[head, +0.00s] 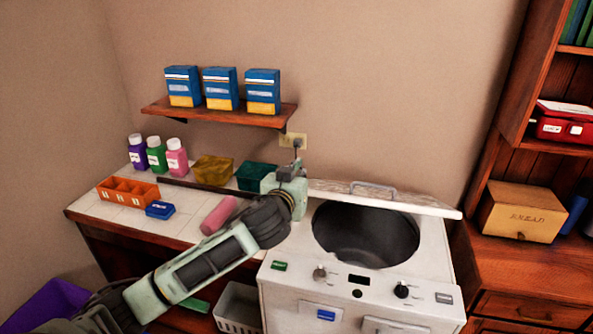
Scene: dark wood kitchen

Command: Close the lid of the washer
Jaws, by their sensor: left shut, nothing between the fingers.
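The white washer (277,300) stands right of centre, with its round dark drum opening (366,235) uncovered. Its lid (420,205) is open at the back of the opening. I see it as a narrow white strip with a grey handle (373,188) on top. My left arm reaches in from the lower left. My left gripper (291,172) is shut and empty, near the left end of the lid and below the wall outlet. I cannot tell whether it touches the lid. My wrist hides part of the washer's left rear corner. My right gripper is out of view.
A tiled counter (115,212) on the left holds bottles (156,155), an orange tray (128,191), a blue box (160,210) and a pink roll (219,215). A shelf (215,112) with blue boxes hangs above. A wooden cabinet (530,262) with a bread box (522,211) stands right.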

